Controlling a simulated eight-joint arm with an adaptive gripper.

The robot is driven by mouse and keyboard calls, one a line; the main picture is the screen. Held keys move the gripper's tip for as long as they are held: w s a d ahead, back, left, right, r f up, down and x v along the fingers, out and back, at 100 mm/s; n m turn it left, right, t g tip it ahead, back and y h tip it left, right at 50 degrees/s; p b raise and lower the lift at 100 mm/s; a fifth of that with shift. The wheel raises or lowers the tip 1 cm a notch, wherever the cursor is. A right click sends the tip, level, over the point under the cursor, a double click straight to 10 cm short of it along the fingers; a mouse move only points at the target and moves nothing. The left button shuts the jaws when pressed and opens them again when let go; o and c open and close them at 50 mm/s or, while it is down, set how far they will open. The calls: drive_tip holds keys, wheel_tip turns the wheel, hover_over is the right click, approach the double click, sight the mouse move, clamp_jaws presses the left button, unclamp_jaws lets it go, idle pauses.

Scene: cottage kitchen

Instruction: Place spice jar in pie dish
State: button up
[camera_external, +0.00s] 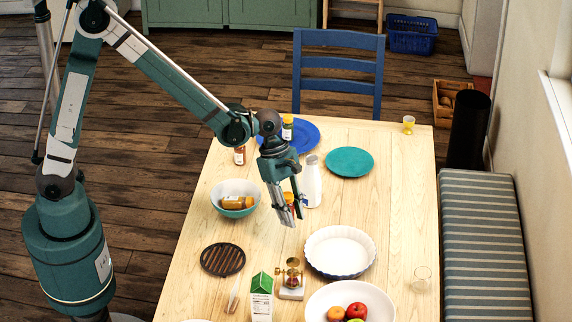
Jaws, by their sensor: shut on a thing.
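The pie dish (340,272) is white inside with a fluted rim and stands empty on the table, right of centre. My gripper (293,212) is above the table, left of and behind the dish, and is shut on a small spice jar (289,197) with orange-brown contents. The fingers partly hide this jar. Other spice jars show: one (287,133) at the blue plate, one (239,156) on the table at the left edge, and one (236,203) lying in a bowl.
A white bottle (312,186) stands just right of my gripper. The bowl (227,187) is to the left. A brass-and-white grinder-like object (291,284), a milk carton (261,301) and a fruit bowl (318,303) are in front. A round trivet (222,259) lies left. The table right of the dish is mostly clear.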

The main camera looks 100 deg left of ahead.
drive_tip(key=n+p, duration=0.1)
drive_tip(key=p, duration=0.1)
hover_over(350, 264)
drive_tip(key=s+a, duration=0.1)
drive_tip(key=shift+s+r, duration=0.2)
drive_tip(key=shift+r, duration=0.25)
drive_tip(key=shift+a+f, duration=0.1)
drive_tip(key=shift+f+b, duration=0.3)
drive_tip(key=shift+f, duration=2.75)
drive_tip(key=shift+f+b, duration=0.3)
drive_tip(key=shift+f, duration=1.55)
drive_tip(key=shift+f, duration=0.2)
drive_tip(key=o, duration=0.9)
drive_tip(key=shift+r, duration=0.15)
